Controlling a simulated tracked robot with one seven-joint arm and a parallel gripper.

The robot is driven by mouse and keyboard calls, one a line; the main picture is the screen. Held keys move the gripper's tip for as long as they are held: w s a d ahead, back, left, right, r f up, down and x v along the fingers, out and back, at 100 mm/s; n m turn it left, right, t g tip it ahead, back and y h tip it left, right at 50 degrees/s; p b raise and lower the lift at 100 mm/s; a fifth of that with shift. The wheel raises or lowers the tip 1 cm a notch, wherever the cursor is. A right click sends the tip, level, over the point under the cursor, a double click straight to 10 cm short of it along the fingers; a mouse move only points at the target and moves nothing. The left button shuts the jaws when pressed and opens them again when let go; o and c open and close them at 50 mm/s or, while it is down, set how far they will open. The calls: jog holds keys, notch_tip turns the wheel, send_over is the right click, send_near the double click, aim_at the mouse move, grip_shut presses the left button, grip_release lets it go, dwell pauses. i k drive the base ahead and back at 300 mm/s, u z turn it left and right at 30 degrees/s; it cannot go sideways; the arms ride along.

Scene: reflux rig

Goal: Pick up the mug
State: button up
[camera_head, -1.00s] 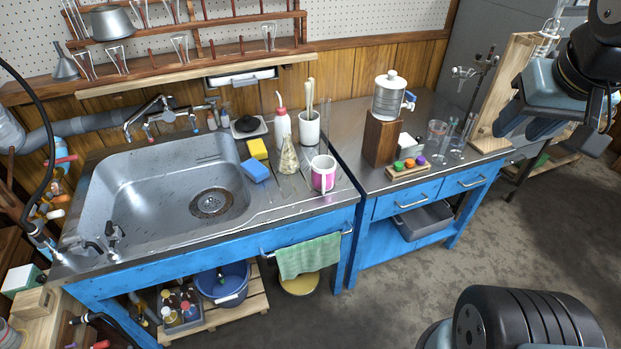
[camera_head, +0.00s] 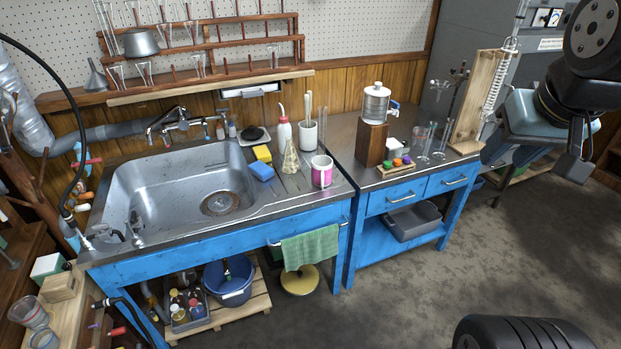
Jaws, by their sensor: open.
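The mug (camera_head: 321,172) is white with a broad pink band. It stands upright on the metal counter to the right of the sink, close to the front edge. My gripper (camera_head: 535,158) is at the right side of the view, far to the right of the mug and apart from it. It is open, and I see nothing held in it. My arm partly hides the gripper's upper end.
Behind the mug stand a conical flask (camera_head: 291,160), a white pot of utensils (camera_head: 308,136) and a wash bottle (camera_head: 284,132). A wooden block (camera_head: 371,144) carries a dispenser (camera_head: 376,103). Open floor lies in front.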

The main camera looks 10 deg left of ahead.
aim_at(322, 175)
jog(key=z, duration=0.2)
jog(key=i, duration=0.85)
jog(key=u, duration=0.1)
